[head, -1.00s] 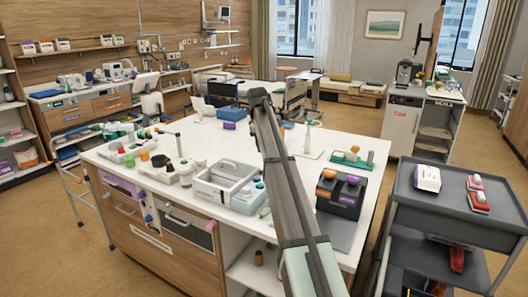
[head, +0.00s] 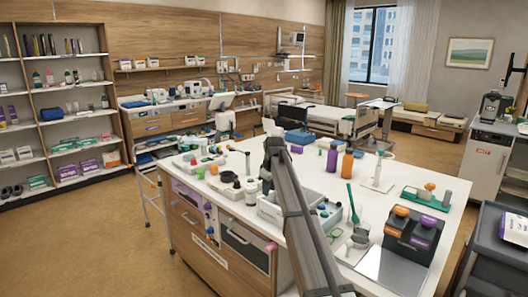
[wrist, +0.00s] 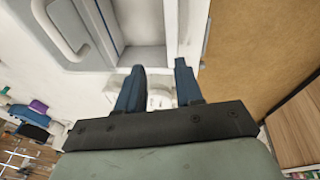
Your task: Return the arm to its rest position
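My gripper (wrist: 160,90) shows in the wrist view with its two blue fingers apart. Nothing is held between them; a pale, partly hidden object lies beyond the gap. In the head view my arm (head: 300,220) rises from the bottom edge over the white worktop (head: 365,190), with its bend near the picture's middle. My gripper cannot be made out in the head view, so its height and distance to things there cannot be told.
A black box with orange and purple knobs (head: 412,235) stands right of my arm. A grey caddy (head: 268,207) is partly behind my arm. Bottles (head: 347,164) stand farther back. A dark cart (head: 490,250) is at the right edge. Open floor (head: 90,240) lies left.

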